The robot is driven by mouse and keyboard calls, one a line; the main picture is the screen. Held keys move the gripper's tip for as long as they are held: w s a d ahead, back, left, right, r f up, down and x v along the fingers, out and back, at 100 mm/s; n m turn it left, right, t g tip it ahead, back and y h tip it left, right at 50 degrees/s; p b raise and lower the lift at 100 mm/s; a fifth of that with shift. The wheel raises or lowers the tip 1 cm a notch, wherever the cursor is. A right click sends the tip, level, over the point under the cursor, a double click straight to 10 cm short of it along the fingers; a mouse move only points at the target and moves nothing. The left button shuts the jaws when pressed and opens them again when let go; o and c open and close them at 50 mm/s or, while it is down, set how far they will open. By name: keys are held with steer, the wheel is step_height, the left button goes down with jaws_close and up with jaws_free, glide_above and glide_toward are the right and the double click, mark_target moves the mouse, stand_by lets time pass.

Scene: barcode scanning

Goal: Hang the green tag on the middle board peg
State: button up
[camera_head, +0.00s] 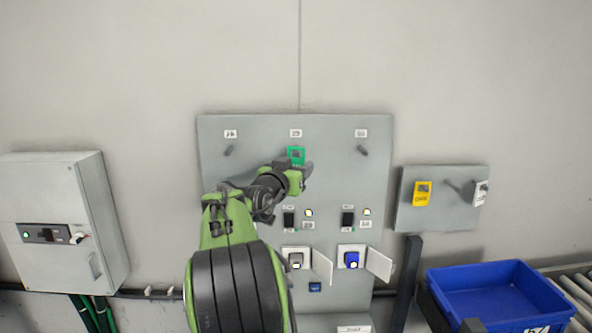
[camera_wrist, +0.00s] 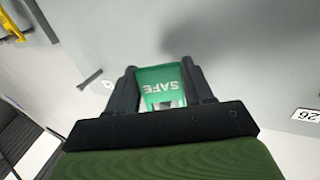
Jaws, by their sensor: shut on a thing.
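The green tag (camera_head: 296,154) is held up in front of the grey board (camera_head: 330,125), just below the middle label at its top. In the wrist view the green tag (camera_wrist: 160,86) shows the word SAFE upside down between the two dark fingers. My gripper (camera_head: 297,166) is shut on the tag; it also shows in the wrist view (camera_wrist: 162,92). The middle peg is hidden behind the tag and gripper, and I cannot tell whether the tag touches it. The left peg (camera_head: 229,150) and the right peg (camera_head: 363,150) are bare.
A smaller panel (camera_head: 445,215) at right bears a yellow tag (camera_head: 422,194) and a white tag (camera_head: 481,193). Switches and two open covers (camera_head: 379,263) are lower on the board. A grey cabinet (camera_head: 60,220) stands left and a blue bin (camera_head: 490,310) lower right.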

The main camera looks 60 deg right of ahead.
steer(key=shift+d+r, duration=0.1)
steer(key=shift+d, duration=0.05)
steer(key=shift+w+d+p, duration=0.25)
steer(key=shift+d+p, duration=0.15)
steer(key=shift+d, duration=0.05)
steer(key=shift+w+d, duration=0.1)
steer(key=shift+d, duration=0.1)
steer(key=shift+r, duration=0.1)
stand_by(0.9)
steer(key=shift+f+b, duration=0.2)
steer(key=shift+b, duration=0.1)
stand_by(0.3)
steer(key=o, duration=1.1)
steer(key=shift+o, duration=0.2)
